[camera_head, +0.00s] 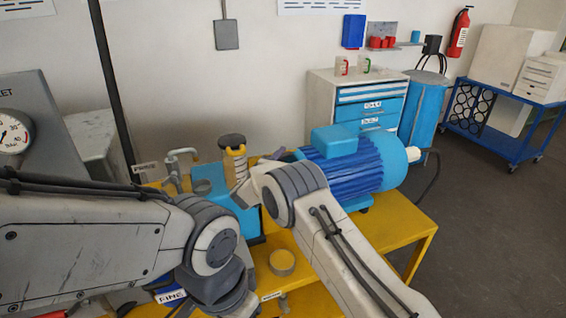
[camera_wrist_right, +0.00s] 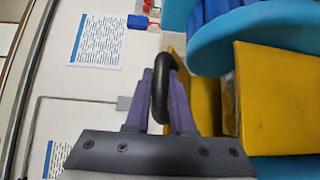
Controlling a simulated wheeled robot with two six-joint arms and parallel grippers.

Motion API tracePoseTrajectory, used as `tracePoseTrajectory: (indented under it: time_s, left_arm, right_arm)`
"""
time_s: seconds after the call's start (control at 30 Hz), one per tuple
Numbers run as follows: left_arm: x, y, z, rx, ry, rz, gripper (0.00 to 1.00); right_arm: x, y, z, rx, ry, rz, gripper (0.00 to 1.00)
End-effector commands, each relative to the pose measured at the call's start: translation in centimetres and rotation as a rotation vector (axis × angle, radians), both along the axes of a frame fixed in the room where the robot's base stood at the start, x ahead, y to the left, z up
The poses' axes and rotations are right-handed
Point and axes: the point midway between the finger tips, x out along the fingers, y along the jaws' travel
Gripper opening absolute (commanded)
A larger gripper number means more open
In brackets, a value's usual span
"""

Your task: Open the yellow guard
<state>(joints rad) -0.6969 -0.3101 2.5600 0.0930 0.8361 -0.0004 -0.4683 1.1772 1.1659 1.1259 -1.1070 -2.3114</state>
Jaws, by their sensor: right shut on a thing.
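The yellow guard (camera_head: 236,165) stands between the blue pump body (camera_head: 215,190) and the blue motor (camera_head: 355,165), partly hidden by my right arm. A dark handle (camera_head: 232,142) shows at its top. In the right wrist view, yellow panels of the guard (camera_wrist_right: 265,100) fill the right side, and the black loop handle (camera_wrist_right: 160,88) runs between my fingers. My right gripper (camera_wrist_right: 161,85) is shut on this handle. How far the guard is swung is hard to tell.
The yellow bench (camera_head: 400,235) carries the machine, with a round yellow-topped part (camera_head: 282,262) in front. A pressure gauge (camera_head: 12,132) is at the left. A blue-drawer cabinet (camera_head: 365,95) and blue trolley (camera_head: 500,140) stand behind. Floor at the right is clear.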

Motion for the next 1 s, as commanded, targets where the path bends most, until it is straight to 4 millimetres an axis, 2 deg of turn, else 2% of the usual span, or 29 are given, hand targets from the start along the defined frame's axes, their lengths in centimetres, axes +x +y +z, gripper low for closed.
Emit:
tracePoseTrajectory:
  time_s: [0.13,0.67,0.7,0.73,0.77,1.0]
  left_arm:
    - [0.00,0.00,0.38,0.000,0.000,0.000,0.50]
    - [0.00,0.00,0.45,0.000,0.000,0.000,0.50]
    - [0.00,0.00,0.45,0.000,0.000,0.000,0.50]
    - [0.00,0.00,0.45,0.000,0.000,0.000,0.50]
    - [0.00,0.00,0.45,0.000,0.000,0.000,0.50]
    - [0.00,0.00,0.45,0.000,0.000,0.000,0.50]
  right_arm:
    - [0.60,0.19,0.96,0.001,-0.004,0.001,0.00]
    - [0.88,0.30,1.18,0.002,-0.003,0.001,0.00]
    - [0.88,0.30,1.18,0.002,-0.003,0.001,0.34]
    - [0.87,0.29,1.17,0.001,-0.003,0.001,0.45]
    - [0.86,0.29,1.16,0.001,-0.003,0.001,0.52]
    - [0.84,0.29,1.09,0.000,-0.001,0.001,0.52]
